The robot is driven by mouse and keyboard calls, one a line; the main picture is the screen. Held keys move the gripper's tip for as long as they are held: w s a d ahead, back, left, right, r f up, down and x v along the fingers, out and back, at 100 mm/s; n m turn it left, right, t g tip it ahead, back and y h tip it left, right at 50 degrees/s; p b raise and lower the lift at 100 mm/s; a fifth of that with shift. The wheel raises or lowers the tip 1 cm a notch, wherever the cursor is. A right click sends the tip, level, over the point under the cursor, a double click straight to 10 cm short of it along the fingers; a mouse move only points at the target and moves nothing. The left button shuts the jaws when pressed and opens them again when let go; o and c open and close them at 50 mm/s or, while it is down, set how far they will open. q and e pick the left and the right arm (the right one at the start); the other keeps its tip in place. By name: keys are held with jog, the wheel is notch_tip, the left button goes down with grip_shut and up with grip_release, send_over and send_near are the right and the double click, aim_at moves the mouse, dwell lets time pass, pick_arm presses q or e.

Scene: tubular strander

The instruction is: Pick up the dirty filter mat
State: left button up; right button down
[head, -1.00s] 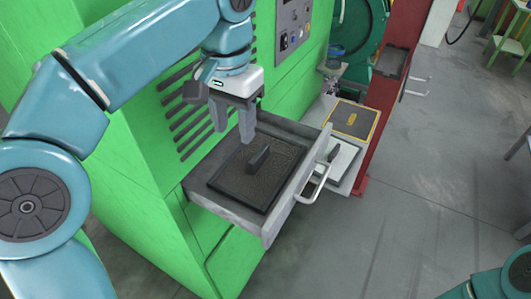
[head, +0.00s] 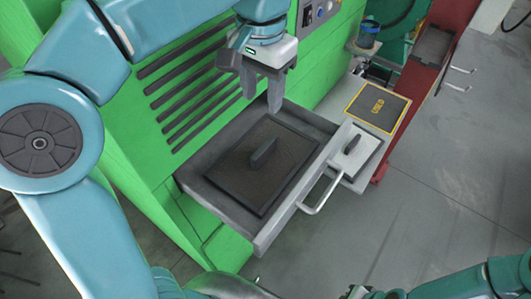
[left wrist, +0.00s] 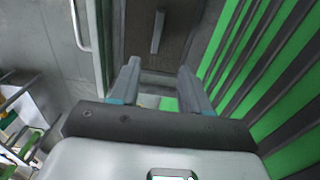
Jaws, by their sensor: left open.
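The dirty filter mat (head: 236,168) is a dark, brownish rectangle with a black rim and an upright bar handle (head: 263,153). It lies flat in the pulled-out grey drawer (head: 226,206) of the green machine. It also shows at the top of the left wrist view (left wrist: 172,45), with its handle. My left gripper (head: 262,101) is open and empty, fingers pointing down. It is above the drawer's back part, behind the handle and apart from the mat. Its two fingers show in the left wrist view (left wrist: 158,70). No right gripper fingers show clearly.
The drawer's bar handle (head: 322,192) sticks out in front. A pale pad with a dark handle (head: 354,158) and a dark panel with a yellow border (head: 378,108) lie to the right. A red post (head: 432,75) stands beyond. Grey floor is clear at right.

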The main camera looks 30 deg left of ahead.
pick_arm(q)
send_over(265, 146)
notch_tip(265, 146, down, 5)
jog(key=shift+s+a+f+b, duration=0.15)
jog(key=shift+s+f, duration=0.1)
jog(key=shift+f, duration=0.3)
jog(key=shift+s+a+f+b, duration=0.15)
jog(key=shift+s+f, duration=0.1)
jog(key=shift+f, duration=0.3)
jog(key=shift+w+f, duration=0.15)
jog(key=shift+f, duration=0.2)
jog(key=shift+w+d+f, duration=0.2)
jog(key=shift+f, duration=0.25)
jog(key=shift+w+d+f, duration=0.15)
jog(key=shift+w+f, duration=0.05)
jog(key=shift+f, duration=0.2)
jog(key=f, duration=0.3)
jog(key=shift+s+a+f+p, duration=0.2)
jog(key=shift+s+p, duration=0.1)
jog(key=shift+s, duration=0.1)
jog(key=shift+w+f, duration=0.2)
jog(key=shift+w+d+f, duration=0.1)
jog(key=shift+w+d, duration=0.1)
jog(key=shift+s+a, duration=0.15)
jog(key=shift+s, duration=0.1)
grip_shut()
jog(key=shift+w, duration=0.15)
